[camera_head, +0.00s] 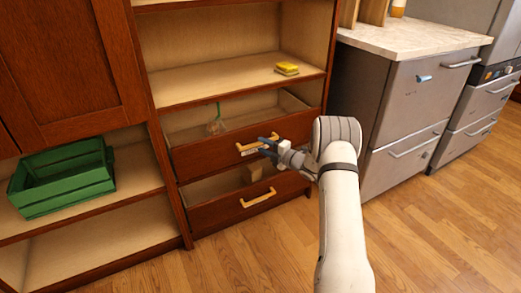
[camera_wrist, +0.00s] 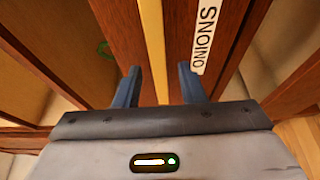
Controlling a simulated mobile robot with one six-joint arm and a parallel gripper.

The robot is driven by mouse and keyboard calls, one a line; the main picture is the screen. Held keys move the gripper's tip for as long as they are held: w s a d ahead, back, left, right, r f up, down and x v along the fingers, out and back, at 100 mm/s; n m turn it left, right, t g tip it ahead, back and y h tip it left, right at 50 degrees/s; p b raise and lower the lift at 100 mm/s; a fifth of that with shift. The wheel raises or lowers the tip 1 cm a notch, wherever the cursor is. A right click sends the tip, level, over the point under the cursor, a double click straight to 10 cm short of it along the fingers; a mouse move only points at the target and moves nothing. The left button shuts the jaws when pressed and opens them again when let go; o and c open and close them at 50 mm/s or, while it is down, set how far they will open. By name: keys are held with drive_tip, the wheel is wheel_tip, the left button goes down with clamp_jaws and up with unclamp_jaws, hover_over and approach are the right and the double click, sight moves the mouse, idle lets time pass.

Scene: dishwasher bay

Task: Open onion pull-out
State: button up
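The onion pull-out (camera_head: 205,156) is the upper of two low, dark red wood drawer fronts in the middle cabinet. Its yellow bar handle (camera_head: 241,148) shows just left of my gripper (camera_head: 269,143). In the wrist view, the white ONIONS label (camera_wrist: 203,35) is on the front, right of the handle (camera_wrist: 152,45). My gripper (camera_wrist: 160,84) is open, with one blue-grey finger on each side of the handle line and clear gaps to it. A netted item with a green tie (camera_head: 217,121) sits behind the front.
Below is another drawer with a yellow handle (camera_head: 258,197) and a small block (camera_head: 252,173) inside. A yellow sponge (camera_head: 287,68) lies on the shelf above. A green crate (camera_head: 62,178) stands at left, grey appliances (camera_head: 405,110) at right. Wooden floor in front is clear.

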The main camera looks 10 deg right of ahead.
clamp_jaws()
idle(0.4)
